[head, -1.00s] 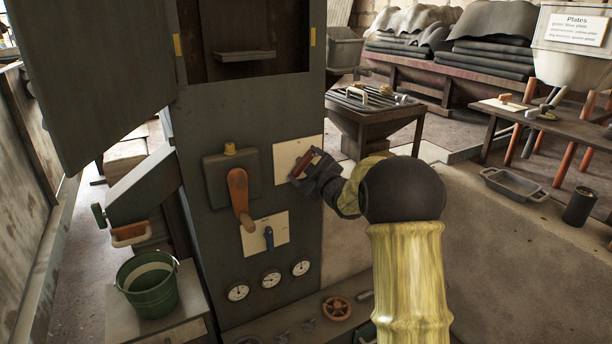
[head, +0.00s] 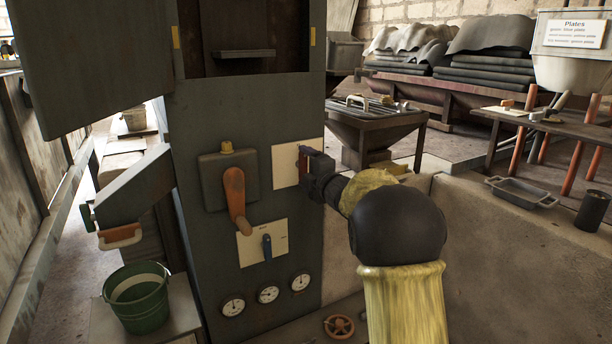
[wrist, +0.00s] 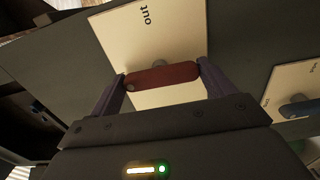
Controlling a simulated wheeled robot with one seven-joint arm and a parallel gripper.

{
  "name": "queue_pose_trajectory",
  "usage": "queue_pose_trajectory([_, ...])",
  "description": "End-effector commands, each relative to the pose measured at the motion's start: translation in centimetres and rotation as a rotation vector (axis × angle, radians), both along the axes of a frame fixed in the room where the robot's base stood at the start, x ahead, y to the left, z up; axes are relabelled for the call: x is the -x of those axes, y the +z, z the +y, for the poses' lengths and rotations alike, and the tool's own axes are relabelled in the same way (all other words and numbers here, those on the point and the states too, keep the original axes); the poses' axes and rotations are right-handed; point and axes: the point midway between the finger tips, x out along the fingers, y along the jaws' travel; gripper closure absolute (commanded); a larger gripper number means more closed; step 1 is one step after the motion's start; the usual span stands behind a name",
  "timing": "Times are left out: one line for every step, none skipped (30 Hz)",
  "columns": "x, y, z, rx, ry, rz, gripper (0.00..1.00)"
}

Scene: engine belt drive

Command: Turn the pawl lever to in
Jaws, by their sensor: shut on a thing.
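The pawl lever is a short dark red handle (wrist: 165,76) in the wrist view, on a cream plate (wrist: 150,40) marked "out" near the top of that view. My gripper (wrist: 163,82) has one finger at each end of the handle and is shut on it. In the head view the red lever (head: 302,160) stands about upright on its plate (head: 285,166), on the dark grey cabinet front. My gripper (head: 308,170) partly covers it and the right part of the plate. No "in" mark is readable.
A large orange lever (head: 235,190) is left of the plate. A blue lever (head: 267,247) sits on another cream plate below, which also shows in the wrist view (wrist: 290,90). Gauges (head: 268,294) line the cabinet's lower front. A low wall (head: 480,240) stands right of my arm.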

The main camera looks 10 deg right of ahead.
Motion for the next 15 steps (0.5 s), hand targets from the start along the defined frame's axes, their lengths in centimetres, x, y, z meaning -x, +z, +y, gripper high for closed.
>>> queue_pose_trajectory([0.02, -0.31, 0.16, 0.010, 0.003, 0.000, 0.41])
queue_pose_trajectory([0.02, -0.29, 0.16, 0.015, 0.003, -0.002, 0.41])
queue_pose_trajectory([0.02, -0.27, 0.17, 0.021, 0.003, -0.003, 0.41])
queue_pose_trajectory([0.01, -0.26, 0.17, 0.025, 0.003, -0.004, 0.41])
queue_pose_trajectory([0.02, -0.25, 0.18, 0.027, 0.003, -0.005, 0.41])
queue_pose_trajectory([0.01, -0.25, 0.17, 0.030, 0.003, -0.005, 0.41])
queue_pose_trajectory([0.01, -0.24, 0.17, 0.031, 0.003, -0.006, 0.41])
queue_pose_trajectory([0.01, -0.23, 0.17, 0.032, 0.003, -0.006, 0.41])
queue_pose_trajectory([0.01, -0.23, 0.17, 0.032, 0.003, -0.005, 0.41])
queue_pose_trajectory([0.01, -0.23, 0.17, 0.032, 0.003, -0.005, 0.41])
queue_pose_trajectory([0.01, -0.24, 0.17, 0.032, 0.004, -0.005, 0.41])
queue_pose_trajectory([0.01, -0.24, 0.17, 0.032, 0.004, -0.005, 0.41])
queue_pose_trajectory([0.01, -0.24, 0.17, 0.032, 0.003, -0.005, 0.41])
queue_pose_trajectory([0.01, -0.25, 0.17, 0.032, 0.004, -0.005, 0.41])
queue_pose_trajectory([0.01, -0.25, 0.17, 0.032, 0.004, -0.005, 0.41])
